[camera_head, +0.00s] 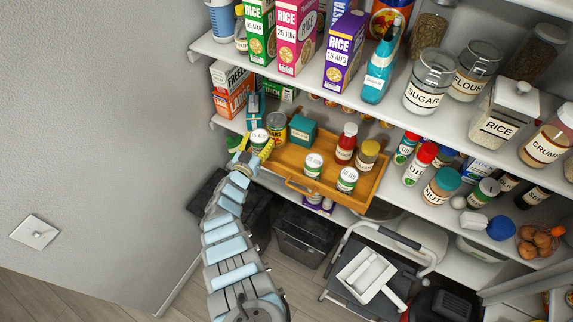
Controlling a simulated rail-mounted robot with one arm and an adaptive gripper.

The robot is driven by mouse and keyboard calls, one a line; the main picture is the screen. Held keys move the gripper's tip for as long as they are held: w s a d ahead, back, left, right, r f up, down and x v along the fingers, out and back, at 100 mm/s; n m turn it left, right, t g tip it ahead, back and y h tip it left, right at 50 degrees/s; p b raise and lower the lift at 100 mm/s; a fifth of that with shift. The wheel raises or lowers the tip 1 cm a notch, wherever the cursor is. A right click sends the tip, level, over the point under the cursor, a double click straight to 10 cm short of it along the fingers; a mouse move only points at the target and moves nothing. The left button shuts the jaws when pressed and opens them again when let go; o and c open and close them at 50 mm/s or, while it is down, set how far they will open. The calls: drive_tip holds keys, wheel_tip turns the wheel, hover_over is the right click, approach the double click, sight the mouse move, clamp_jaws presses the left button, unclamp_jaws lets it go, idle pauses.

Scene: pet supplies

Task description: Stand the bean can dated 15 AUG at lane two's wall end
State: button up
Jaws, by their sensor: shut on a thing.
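The can's label appears to read 15 AUG, though the print is small. It is roughly upright at the left end of the wooden pull-out tray (296,184); whether it touches a surface I cannot tell. Two similar cans stand in the tray: one (314,165) with a label too small to read surely, and one (347,180) that seems to read JUN. No lane markings are clear to me.
Next to the held can are a yellow-topped tin (277,124) and a teal box (302,131). A red bottle (346,143) and a brown jar (366,155) stand in the tray's right part. The grey wall (110,130) is left. A shelf of rice boxes (297,35) overhangs.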

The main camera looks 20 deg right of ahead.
drive_tip(key=shift+d+r, duration=0.15)
drive_tip(key=shift+d, duration=0.2)
idle(0.5)
drive_tip(key=shift+w+r, duration=0.1)
drive_tip(key=shift+s+d+g+h, duration=0.2)
drive_tip(key=shift+d+g+h, duration=0.1)
drive_tip(key=shift+d+h, duration=0.1)
idle(0.6)
drive_tip(key=shift+d+m+b, duration=0.2)
drive_tip(key=shift+m+b, duration=0.1)
idle(0.3)
drive_tip(key=shift+d+r, duration=0.1)
drive_tip(key=shift+d, duration=0.2)
drive_tip(key=shift+s+d+g+h, duration=0.2)
drive_tip(key=shift+d+g+h, duration=0.1)
drive_tip(key=shift+d+g, duration=0.1)
idle(0.5)
drive_tip(key=shift+w+r+m, duration=0.1)
drive_tip(key=shift+m, duration=0.2)
